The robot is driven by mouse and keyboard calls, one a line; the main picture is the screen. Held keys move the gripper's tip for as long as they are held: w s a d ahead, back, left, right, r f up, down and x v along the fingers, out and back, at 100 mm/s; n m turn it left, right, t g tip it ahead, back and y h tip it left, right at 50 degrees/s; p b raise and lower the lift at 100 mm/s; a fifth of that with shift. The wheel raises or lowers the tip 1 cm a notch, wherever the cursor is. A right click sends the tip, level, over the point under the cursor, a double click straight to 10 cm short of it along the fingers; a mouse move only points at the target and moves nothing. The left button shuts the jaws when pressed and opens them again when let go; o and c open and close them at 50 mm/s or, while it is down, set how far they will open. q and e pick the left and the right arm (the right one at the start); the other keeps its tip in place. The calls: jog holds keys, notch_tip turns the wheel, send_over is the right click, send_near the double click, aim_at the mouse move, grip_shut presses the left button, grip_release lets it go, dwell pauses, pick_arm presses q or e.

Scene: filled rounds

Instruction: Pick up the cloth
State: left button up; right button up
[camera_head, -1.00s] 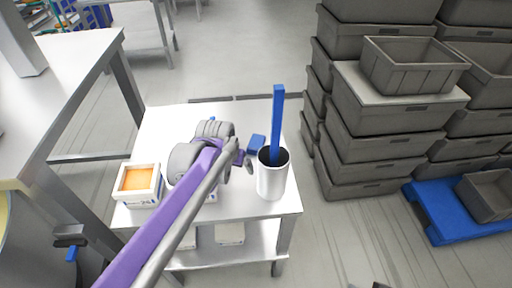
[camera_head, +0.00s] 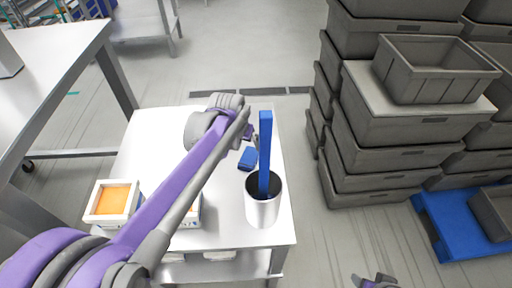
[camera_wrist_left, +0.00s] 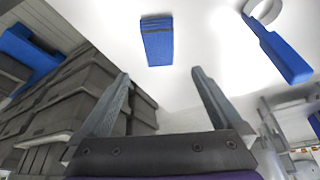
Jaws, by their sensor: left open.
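The cloth (camera_head: 248,158) is a small folded blue piece lying flat on the white table top, left of a white cup. It also shows in the left wrist view (camera_wrist_left: 157,42), just beyond the fingertips. My left gripper (camera_wrist_left: 160,78) is open and empty, with the cloth in line with the gap between its fingers. In the head view my left gripper (camera_head: 252,138) is beside the cloth on its far side, partly hidden by its own arm. My right gripper (camera_head: 375,282) shows only in part at the bottom edge.
The white cup (camera_head: 265,209) with an upright blue handle (camera_head: 265,150) stands close to the cloth. A white box with an orange top (camera_head: 112,202) is at the table's left. Another box is mostly behind my arm. Stacked grey crates (camera_head: 400,130) stand right of the table (camera_head: 160,125).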

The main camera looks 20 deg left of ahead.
pick_arm(q)
send_over(249, 157)
jog(key=s, duration=0.2)
notch_tip(249, 157, down, 4)
jog(key=shift+s+f, duration=0.1)
jog(key=shift+f, duration=0.15)
jog(key=b+x, duration=0.1)
jog(key=x, duration=0.4)
jog(key=shift+f, duration=0.4)
jog(key=shift+f, duration=0.2)
jog(key=c, duration=1.4)
notch_tip(249, 157, up, 11)
jog(key=shift+f+p, duration=0.2)
jog(key=shift+p, duration=0.35)
jog(key=shift+c, duration=0.2)
